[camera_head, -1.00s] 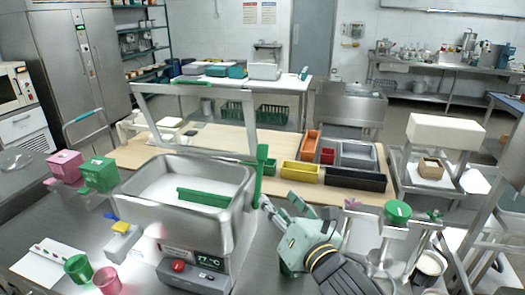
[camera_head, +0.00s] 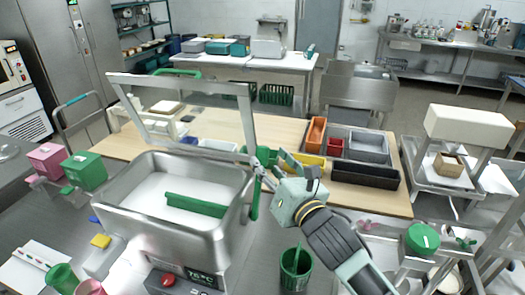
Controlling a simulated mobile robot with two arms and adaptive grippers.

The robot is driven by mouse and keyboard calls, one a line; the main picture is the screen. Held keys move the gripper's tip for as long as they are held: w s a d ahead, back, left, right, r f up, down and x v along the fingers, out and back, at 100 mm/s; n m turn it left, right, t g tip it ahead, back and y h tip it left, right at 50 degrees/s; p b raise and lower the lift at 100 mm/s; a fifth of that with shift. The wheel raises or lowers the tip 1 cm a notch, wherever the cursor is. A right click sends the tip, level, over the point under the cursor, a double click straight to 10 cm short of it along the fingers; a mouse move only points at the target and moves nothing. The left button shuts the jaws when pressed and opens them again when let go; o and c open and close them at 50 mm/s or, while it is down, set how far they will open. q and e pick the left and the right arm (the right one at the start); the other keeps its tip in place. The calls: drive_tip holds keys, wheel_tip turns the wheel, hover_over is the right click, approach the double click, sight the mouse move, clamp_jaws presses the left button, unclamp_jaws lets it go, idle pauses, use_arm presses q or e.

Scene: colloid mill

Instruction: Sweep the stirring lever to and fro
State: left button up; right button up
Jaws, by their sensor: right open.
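The stirring lever (camera_head: 254,203) is a green upright bar at the right side of the steel mill hopper (camera_head: 215,232). Its upper part is largely hidden behind my right gripper. My right gripper (camera_head: 268,168) is open, with its fingers at the upper part of the lever; I cannot tell whether they touch it. Inside the hopper lies a green stirring bar (camera_head: 195,205) in white material. The hopper's lid frame (camera_head: 187,84) stands raised behind it. My left gripper is not in view.
A green cup (camera_head: 295,268) stands right of the mill, below my right arm. Orange, yellow, grey and black bins (camera_head: 365,175) sit on the wooden table behind. Pink and green boxes (camera_head: 84,171) stand at the left. A green knob (camera_head: 421,238) is at the right.

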sight(264, 159)
drive_tip(key=x, duration=0.3)
drive_tip(key=shift+w+a+r+p, duration=0.1)
drive_tip(key=shift+w+a+p, duration=0.15)
drive_tip(key=shift+p, duration=0.15)
drive_tip(key=shift+w+a, duration=0.1)
drive_tip(key=shift+w, duration=0.25)
drive_tip(key=shift+w+a, duration=0.1)
drive_tip(key=shift+w, duration=0.1)
drive_tip(key=shift+s, duration=0.1)
drive_tip(key=c, duration=0.7)
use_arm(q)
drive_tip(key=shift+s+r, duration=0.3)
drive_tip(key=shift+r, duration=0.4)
use_arm(e)
clamp_jaws()
